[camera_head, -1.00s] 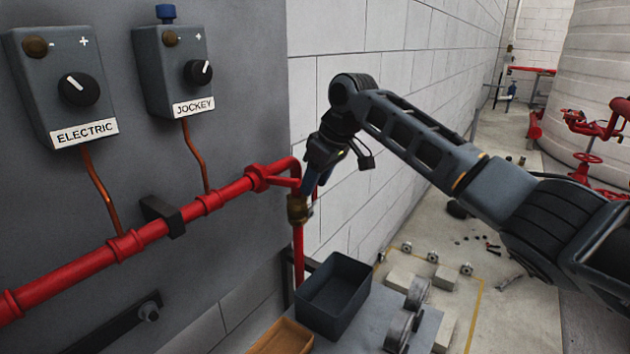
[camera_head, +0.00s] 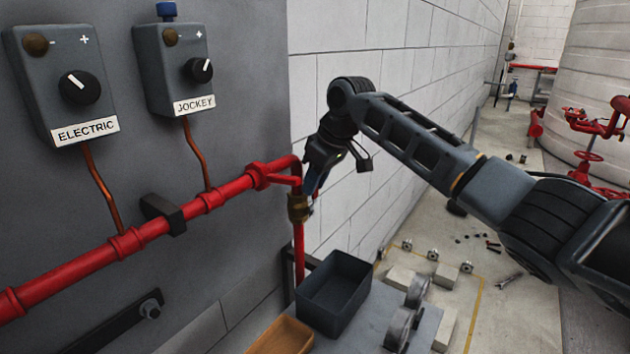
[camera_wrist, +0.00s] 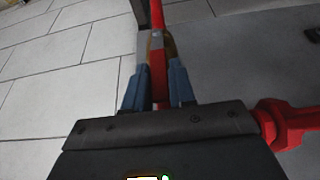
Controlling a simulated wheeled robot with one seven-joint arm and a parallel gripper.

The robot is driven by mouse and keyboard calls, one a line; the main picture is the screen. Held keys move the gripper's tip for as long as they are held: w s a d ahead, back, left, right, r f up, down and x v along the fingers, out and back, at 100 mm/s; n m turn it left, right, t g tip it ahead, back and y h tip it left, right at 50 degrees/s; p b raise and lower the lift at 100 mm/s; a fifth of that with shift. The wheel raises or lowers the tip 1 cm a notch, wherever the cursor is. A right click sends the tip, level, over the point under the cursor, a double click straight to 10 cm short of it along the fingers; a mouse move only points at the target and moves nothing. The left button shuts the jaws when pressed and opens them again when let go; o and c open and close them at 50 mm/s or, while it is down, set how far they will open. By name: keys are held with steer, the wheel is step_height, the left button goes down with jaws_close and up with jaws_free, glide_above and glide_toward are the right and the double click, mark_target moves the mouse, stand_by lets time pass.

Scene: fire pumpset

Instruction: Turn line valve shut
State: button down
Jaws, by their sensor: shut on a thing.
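The line valve (camera_head: 298,208) is a brass body on the vertical red pipe, just below the pipe's bend at the wall corner. In the wrist view its brass body (camera_wrist: 171,46) shows beyond my fingers. A red lever (camera_wrist: 159,78) runs from a grey bolt at the valve back between the fingers. My gripper (camera_head: 313,190) is beside the valve, with its blue fingers pointing down. In the wrist view my gripper (camera_wrist: 159,92) is shut on the lever, one finger on each side. In the head view the fingers mostly hide the lever.
The red horizontal pipe (camera_head: 150,232) runs along the grey panel below the ELECTRIC box (camera_head: 62,85) and JOCKEY box (camera_head: 180,70). A dark open bin (camera_head: 350,275) and an orange tray (camera_head: 285,338) stand below the valve. The white block wall (camera_head: 390,60) is close behind my gripper.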

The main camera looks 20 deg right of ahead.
steer(key=shift+a, duration=0.1)
steer(key=shift+s+a+f+n+t+h+p, duration=0.15)
steer(key=shift+s+a+n+t+h+p, duration=0.15)
steer(key=shift+s+a+t+h+p, duration=0.5)
steer(key=shift+w+h+b, duration=0.15)
steer(key=shift+h+b, duration=0.15)
steer(key=c, duration=1)
jaws_free()
steer(key=shift+b+v, duration=0.5)
steer(key=shift+v, duration=3.45)
